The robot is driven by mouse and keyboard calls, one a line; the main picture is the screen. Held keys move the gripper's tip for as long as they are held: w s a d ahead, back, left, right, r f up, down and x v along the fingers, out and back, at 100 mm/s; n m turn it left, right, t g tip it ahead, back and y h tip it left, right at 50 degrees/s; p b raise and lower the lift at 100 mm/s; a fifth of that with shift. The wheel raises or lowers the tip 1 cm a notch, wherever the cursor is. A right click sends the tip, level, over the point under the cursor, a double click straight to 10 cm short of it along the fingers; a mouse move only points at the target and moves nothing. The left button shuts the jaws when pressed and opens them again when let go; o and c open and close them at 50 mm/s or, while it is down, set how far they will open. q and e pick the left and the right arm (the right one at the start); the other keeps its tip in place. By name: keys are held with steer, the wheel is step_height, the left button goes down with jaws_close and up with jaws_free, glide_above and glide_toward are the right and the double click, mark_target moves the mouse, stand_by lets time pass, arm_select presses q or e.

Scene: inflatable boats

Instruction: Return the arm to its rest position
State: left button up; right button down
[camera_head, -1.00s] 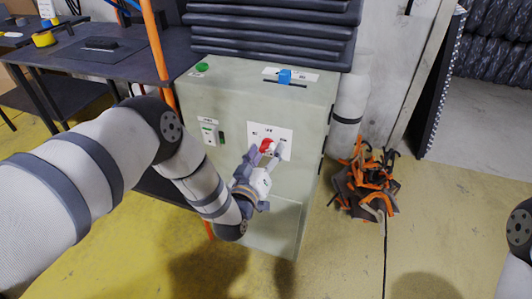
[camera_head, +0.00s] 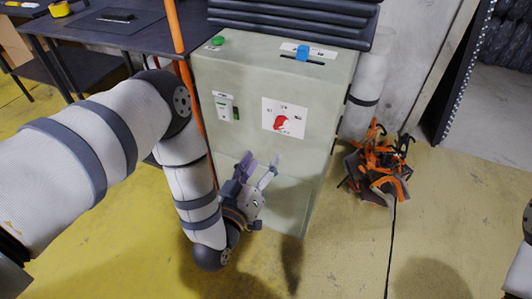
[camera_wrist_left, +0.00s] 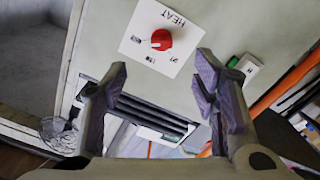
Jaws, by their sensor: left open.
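My left arm comes in from the left in the head view. Its gripper (camera_head: 262,172) is open and empty, below and apart from the red knob (camera_head: 281,122) on the front of the pale green cabinet (camera_head: 240,75). In the left wrist view the open fingers (camera_wrist_left: 160,95) frame empty space, and the red knob (camera_wrist_left: 161,39) sits on a white plate marked HEAT beyond them. The knob is free of the fingers. Of my right arm only a piece of link shows at the right edge; its gripper is out of view.
A green button (camera_head: 218,41) and a blue-handled slider (camera_head: 302,52) are on the cabinet top. A switch panel (camera_head: 226,106) is on its front. A dark table (camera_head: 95,35) stands left. A pile of orange and black clamps (camera_head: 378,170) lies right. Yellow floor in front is clear.

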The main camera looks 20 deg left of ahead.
arm_select(q)
steer(key=s+f+m+g+h+p, duration=0.1)
steer(key=s+f+m+g+p, duration=0.15)
steer(key=s+f+g, duration=1.05)
steer(key=s+a+r+m+g, duration=0.1)
steer(key=s+a+g, duration=0.1)
steer(key=s, duration=1.2)
steer(key=s+a+r+m+g+y, duration=0.1)
steer(key=s+g, duration=0.4)
steer(key=s, duration=0.8)
steer(key=shift+s+a+r+g+y, duration=0.35)
steer(key=shift+a+r, duration=0.3)
steer(key=shift+a, duration=0.5)
arm_select(e)
steer(key=shift+t, duration=0.7)
steer(key=w+r, duration=0.3)
steer(key=shift+w+r, duration=0.3)
steer(key=shift+r, duration=0.05)
